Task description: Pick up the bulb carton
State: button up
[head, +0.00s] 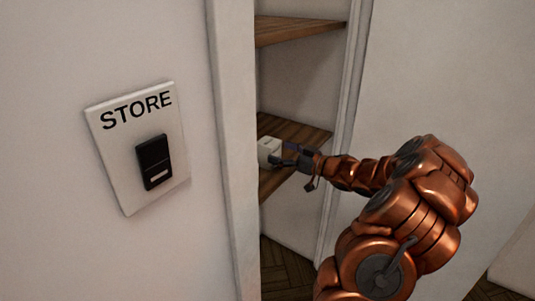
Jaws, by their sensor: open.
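A small whitish box (268,150), which looks like the bulb carton, sits on the middle wooden shelf just inside the doorway. Its left part is hidden behind the door frame, and I cannot read any marking on it. My gripper (284,157) is at the right side of the box, reaching in from the right over the shelf. It is open, with its dark fingers very near or touching the box; I cannot tell which. The fingertips are small and partly hard to make out.
The wooden shelf (303,131) lies under the box, with another shelf (300,28) above. The door frame (232,150) stands close on the left, and white trim (343,130) on the right. A STORE switch plate (122,165) is on the left wall.

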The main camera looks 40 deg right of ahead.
aim_at(277, 150)
jog(key=shift+x, duration=2.2)
jog(key=shift+r, duration=0.1)
jog(key=shift+c, duration=0.4)
jog(key=c, duration=1.2)
